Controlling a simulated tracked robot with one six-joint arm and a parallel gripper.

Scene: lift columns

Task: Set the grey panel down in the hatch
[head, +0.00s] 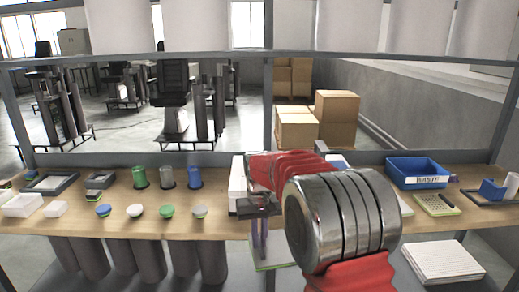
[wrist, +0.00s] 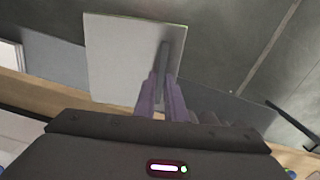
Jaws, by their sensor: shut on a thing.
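The grey panel (wrist: 115,60) is a flat, light square plate with an upright fin-like grip on it. My gripper (wrist: 161,92) has its purple fingers closed on that grip in the wrist view. In the head view the panel (head: 272,254) shows with a thin green edge, in front of the bench's front edge and lower than its top. My gripper (head: 260,238) points down to it there, partly hidden by my red and silver arm. I cannot make out the hatch for sure in either view.
The wooden bench (head: 110,222) carries coloured cylinders, round caps and small trays on the left. A white ribbed slab (head: 443,261) lies low at right. Grey drums stand under the bench at left.

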